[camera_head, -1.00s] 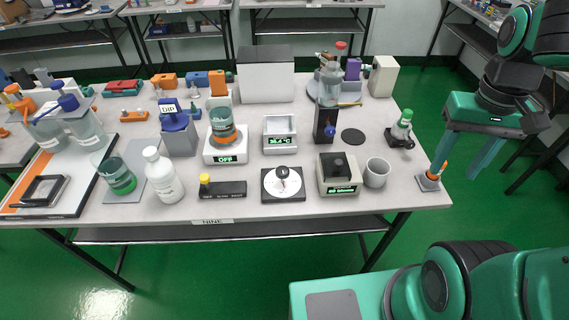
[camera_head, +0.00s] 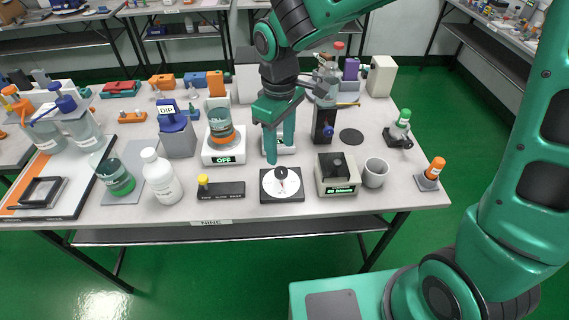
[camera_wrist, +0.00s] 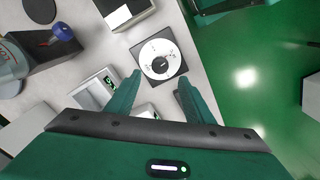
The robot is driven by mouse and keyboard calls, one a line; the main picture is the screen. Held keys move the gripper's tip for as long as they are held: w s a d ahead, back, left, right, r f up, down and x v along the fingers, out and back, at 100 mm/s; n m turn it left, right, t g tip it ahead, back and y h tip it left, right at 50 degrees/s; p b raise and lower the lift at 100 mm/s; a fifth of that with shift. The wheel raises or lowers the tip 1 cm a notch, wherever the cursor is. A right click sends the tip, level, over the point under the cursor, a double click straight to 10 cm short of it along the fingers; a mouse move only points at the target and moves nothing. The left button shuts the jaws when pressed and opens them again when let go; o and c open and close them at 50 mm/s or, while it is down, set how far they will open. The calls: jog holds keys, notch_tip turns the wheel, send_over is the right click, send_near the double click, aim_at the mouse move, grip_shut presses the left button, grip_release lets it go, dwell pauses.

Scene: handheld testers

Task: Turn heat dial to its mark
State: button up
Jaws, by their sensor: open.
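The heat dial (camera_head: 271,187) is a white round face on a black square plate near the table's front edge, with a dark knob (camera_head: 281,171) at its centre. In the wrist view the dial face (camera_wrist: 151,51) shows small dark marks around its rim, too small to read. The knob (camera_wrist: 159,66) is on the face there. My gripper (camera_head: 281,152) is open and empty, pointing down, above and just behind the dial in the head view. In the wrist view the open fingers (camera_wrist: 160,82) are on either side, short of the plate; no contact shows.
A box with a green display (camera_head: 338,186) stands just right of the dial, with a grey cup (camera_head: 376,173) beyond it. A black block with a yellow knob (camera_head: 222,190) is to the left. A white scale-like device (camera_head: 288,148) is partly hidden behind my gripper.

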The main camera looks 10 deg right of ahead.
aim_at(281, 170)
notch_tip(281, 170, down, 8)
jog(key=shift+r, duration=0.1)
dwell(0.4)
jog(key=c, duration=1)
jog(key=shift+c, duration=0.2)
